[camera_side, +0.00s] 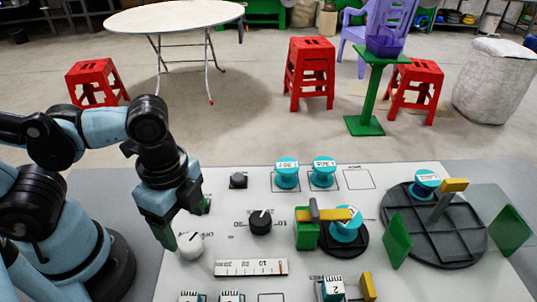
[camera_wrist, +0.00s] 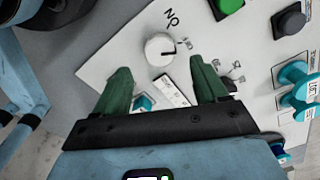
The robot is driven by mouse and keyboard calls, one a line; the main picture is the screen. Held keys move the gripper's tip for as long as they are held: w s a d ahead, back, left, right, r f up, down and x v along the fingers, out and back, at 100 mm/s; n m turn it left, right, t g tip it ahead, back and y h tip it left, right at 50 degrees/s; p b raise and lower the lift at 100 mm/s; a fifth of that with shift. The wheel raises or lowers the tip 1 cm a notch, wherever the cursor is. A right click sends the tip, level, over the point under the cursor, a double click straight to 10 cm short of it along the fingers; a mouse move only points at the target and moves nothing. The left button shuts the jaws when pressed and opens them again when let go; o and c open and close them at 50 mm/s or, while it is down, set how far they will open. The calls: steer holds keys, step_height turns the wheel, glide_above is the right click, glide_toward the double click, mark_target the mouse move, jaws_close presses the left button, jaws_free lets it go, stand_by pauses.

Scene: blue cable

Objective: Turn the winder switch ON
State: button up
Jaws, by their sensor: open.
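The winder switch looks to be the white round knob (camera_side: 190,245) on the white panel (camera_side: 420,277). It also shows in the wrist view (camera_wrist: 159,49), with a dark pointer line toward the right and printed letters that read as "ON" upside down beside it. My gripper (camera_side: 187,222) has green fingers spread apart, above and close to the knob in the side view. In the wrist view my gripper (camera_wrist: 160,72) is open and empty, and the knob lies just beyond the gap between the fingertips. I cannot tell that either finger touches it.
A black dial (camera_side: 260,222) and a ruler strip (camera_side: 251,267) lie right of the knob. Teal spools (camera_side: 287,172), a green winding block (camera_side: 306,235) and a dark round turntable (camera_side: 455,245) stand farther right. A green button (camera_wrist: 229,5) shows in the wrist view.

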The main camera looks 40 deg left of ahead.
mark_target(190, 241)
steer(key=shift+f, duration=2.75)
steer(key=shift+c, duration=0.3)
steer(key=c, duration=1)
steer(key=shift+n, duration=0.3)
steer(key=n, duration=1.1)
steer(key=shift+n, duration=0.3)
